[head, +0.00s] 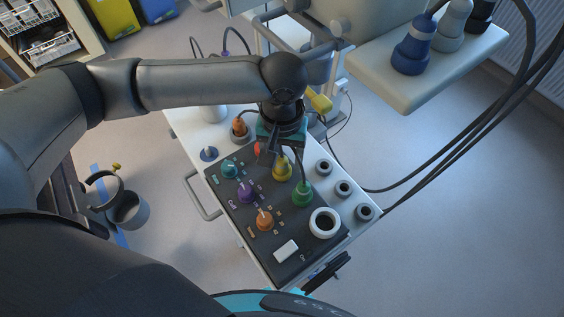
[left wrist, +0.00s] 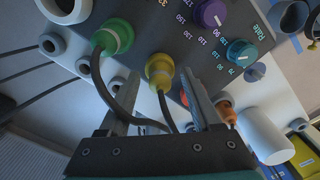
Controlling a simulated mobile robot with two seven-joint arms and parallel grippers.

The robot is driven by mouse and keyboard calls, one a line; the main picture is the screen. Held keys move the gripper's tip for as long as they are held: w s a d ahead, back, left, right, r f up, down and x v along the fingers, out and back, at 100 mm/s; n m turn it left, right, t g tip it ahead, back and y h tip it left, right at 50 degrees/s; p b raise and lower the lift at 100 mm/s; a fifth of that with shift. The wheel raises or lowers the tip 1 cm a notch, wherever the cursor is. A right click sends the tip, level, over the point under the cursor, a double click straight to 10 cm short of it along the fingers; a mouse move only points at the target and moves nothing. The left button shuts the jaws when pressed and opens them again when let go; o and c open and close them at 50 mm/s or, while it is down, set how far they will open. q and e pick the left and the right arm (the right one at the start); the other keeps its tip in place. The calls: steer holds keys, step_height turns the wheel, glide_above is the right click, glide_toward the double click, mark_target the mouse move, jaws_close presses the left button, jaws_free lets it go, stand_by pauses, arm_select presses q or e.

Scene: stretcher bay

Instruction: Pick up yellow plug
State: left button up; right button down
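The yellow plug (head: 282,171) stands in the dark control panel on the white cart, with a dark cable at it. My left gripper (head: 277,153) is just above and behind it, pointing down at the panel. In the left wrist view the yellow plug (left wrist: 160,72) shows beyond and between the two spread fingers (left wrist: 162,88). The fingers are open, and no grip on the plug shows. The right finger looks close to the plug, but I cannot tell whether it touches. My right gripper is not in view.
A green plug (head: 302,193) with a cable stands close beside the yellow one. Purple (head: 245,191), teal (head: 229,168) and orange (head: 264,219) knobs, a white ring (head: 325,223) and grey sockets (head: 344,188) crowd the cart top. An orange plug (head: 239,127) stands behind.

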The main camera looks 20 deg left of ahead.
arm_select(q)
jaws_close()
stand_by(0.3)
steer(key=shift+r, duration=0.15)
